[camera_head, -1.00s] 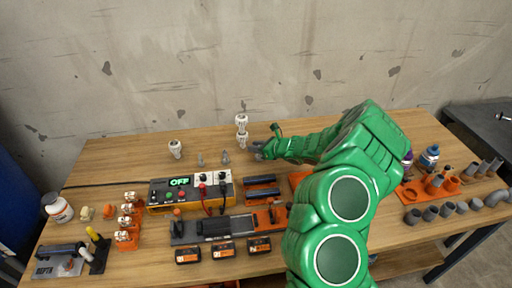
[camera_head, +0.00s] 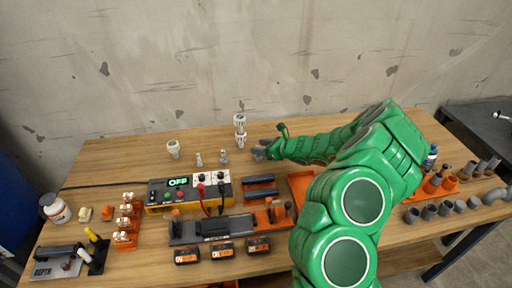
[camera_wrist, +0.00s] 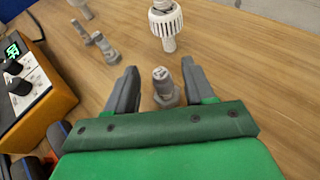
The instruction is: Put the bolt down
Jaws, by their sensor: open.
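A grey bolt (camera_wrist: 165,86) stands upright on the wooden table between my fingers in the wrist view, with its shank up and its wider head at the bottom. My gripper (camera_wrist: 160,68) is open around it, with a gap on each side of the bolt. In the head view my gripper (camera_head: 260,152) is low over the back middle of the table, and the bolt is hard to make out there. Two more grey bolts, one (camera_head: 198,159) and another (camera_head: 224,156), stand to its left; they also show at upper left in the wrist view (camera_wrist: 105,46).
A white valve head (camera_head: 240,140) stands just behind my gripper and shows ahead of the fingers in the wrist view (camera_wrist: 165,22). Another (camera_head: 174,149) is farther left. A control box reading OFF (camera_head: 166,196) is front left. Grey pipe pieces (camera_head: 447,210) line the right.

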